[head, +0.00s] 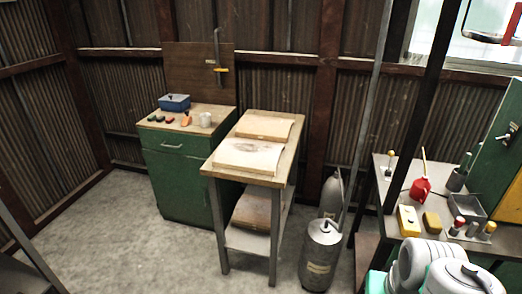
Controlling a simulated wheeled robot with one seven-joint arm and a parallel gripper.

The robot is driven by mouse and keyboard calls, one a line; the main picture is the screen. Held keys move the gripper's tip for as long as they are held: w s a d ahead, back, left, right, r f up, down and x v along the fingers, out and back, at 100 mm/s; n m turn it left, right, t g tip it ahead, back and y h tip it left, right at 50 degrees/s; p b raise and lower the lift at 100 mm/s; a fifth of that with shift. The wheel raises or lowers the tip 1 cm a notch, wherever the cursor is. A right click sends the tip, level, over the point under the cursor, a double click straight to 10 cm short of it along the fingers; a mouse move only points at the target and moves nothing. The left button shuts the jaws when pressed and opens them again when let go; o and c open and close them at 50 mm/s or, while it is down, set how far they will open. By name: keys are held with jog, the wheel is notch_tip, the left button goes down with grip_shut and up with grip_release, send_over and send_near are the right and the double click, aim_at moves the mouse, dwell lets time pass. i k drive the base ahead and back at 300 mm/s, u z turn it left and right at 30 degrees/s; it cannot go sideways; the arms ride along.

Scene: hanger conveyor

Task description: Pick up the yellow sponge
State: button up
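Two small yellowish blocks lie side by side near the front of the workbench on the right. One is a bright yellow block (408,221) with a small dark mark on its front. The other is a darker, mustard-yellow block (432,222), just to its right. I cannot tell for certain which one is the sponge. Both rest on the bench top. My gripper is not in view; white and green rounded parts, seemingly my arm, show at the lower right, just in front of the bench.
The bench (382,172) also holds a red oil can (420,189), a grey bin (470,207) and several small cylinders. A dark post stands at its left. A grey gas cylinder (320,262), a wooden-topped table (209,168) and a green cabinet (170,178) stand further left.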

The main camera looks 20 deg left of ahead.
aim_at(432, 223)
jog(key=z, duration=1.35)
jog(key=i, duration=1.5)
jog(key=u, duration=3.3)
jog(key=i, duration=0.5)
